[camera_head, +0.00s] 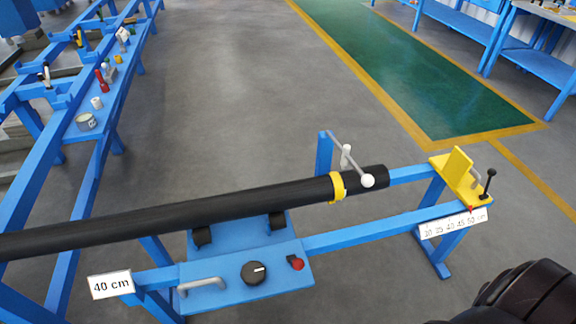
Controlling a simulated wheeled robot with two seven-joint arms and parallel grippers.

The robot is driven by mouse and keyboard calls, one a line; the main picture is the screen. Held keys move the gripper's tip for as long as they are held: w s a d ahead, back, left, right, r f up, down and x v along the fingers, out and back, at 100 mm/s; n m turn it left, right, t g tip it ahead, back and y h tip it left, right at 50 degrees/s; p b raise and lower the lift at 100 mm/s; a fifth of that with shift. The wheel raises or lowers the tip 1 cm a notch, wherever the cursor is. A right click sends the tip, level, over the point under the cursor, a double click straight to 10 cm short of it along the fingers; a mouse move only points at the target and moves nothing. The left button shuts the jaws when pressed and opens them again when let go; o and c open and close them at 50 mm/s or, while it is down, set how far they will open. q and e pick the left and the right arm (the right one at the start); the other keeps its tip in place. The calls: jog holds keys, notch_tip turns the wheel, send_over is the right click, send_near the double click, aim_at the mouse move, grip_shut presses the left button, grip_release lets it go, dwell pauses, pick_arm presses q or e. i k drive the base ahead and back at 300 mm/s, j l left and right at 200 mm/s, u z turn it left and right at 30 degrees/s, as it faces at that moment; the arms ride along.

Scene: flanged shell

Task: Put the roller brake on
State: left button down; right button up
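A long black pipe (180,214) lies across black rollers (277,222) on a blue stand, with a yellow band (337,187) around it near its right end. Below the pipe, a blue panel (225,297) carries a grey bar handle (201,284), a black knob (254,272) with a white mark, and a red button (297,263). I cannot tell which of these controls is the roller brake. Neither of my grippers shows; a dark part of my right arm is at the lower right.
A yellow stop (459,175) with a black-knobbed lever (487,184) stands right of the pipe, apart from it, above a centimetre scale (453,224). A "40 cm" card (111,284) is at lower left. A blue rack (107,88) holds small items. Open floor lies behind.

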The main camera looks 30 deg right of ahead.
aim_at(298, 264)
jog(key=k+z, duration=0.1)
jog(key=z, duration=0.75)
